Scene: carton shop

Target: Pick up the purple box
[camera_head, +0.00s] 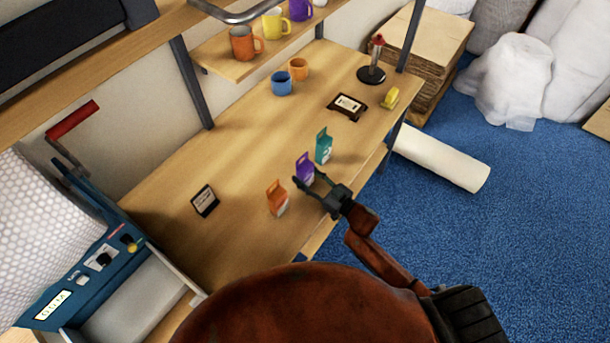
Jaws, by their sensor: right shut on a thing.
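The purple box (304,168) is a small carton with a gable top, upright over the wooden table. It stands between an orange carton (277,198) and a teal carton (324,146). My right gripper (311,183) reaches in from the right and is shut on the purple box, with its fingers at the box's lower part. The fingers hide part of the box, and I cannot tell whether its base touches the table. My left gripper is not in view.
A shelf with mugs (242,45) hangs above the back. A white roll (440,158) lies on the blue carpet.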

